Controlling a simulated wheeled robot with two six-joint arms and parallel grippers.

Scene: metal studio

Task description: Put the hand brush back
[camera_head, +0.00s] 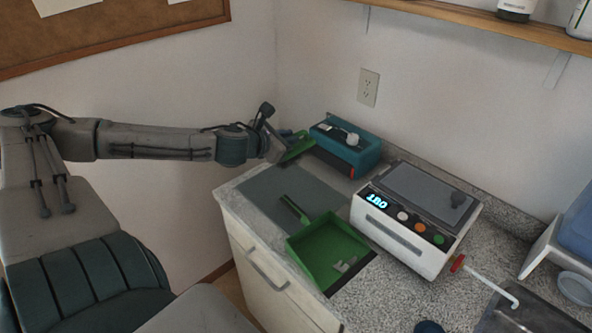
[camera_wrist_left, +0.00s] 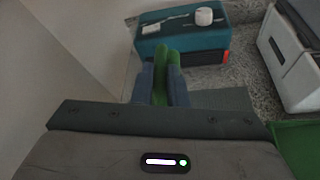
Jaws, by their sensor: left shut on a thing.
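The green hand brush (camera_head: 298,147) is at the back left corner of the counter, in front of a teal box. My left gripper (camera_head: 284,147) is shut on it. In the left wrist view, the brush's green handle (camera_wrist_left: 168,75) lies between the two blue-grey fingers of the left gripper (camera_wrist_left: 161,85). The gripper hides part of the brush, and I cannot tell whether the brush touches the counter. A green dustpan (camera_head: 318,244) lies at the counter's front, with small grey bits in it. My right gripper is not in view.
The teal box (camera_head: 364,152) stands against the back wall with small white items on top. A white device (camera_head: 392,236) with a lit display stands right of the dustpan. A bare grey mat (camera_head: 262,194) lies left of them. A shelf (camera_head: 480,17) hangs above.

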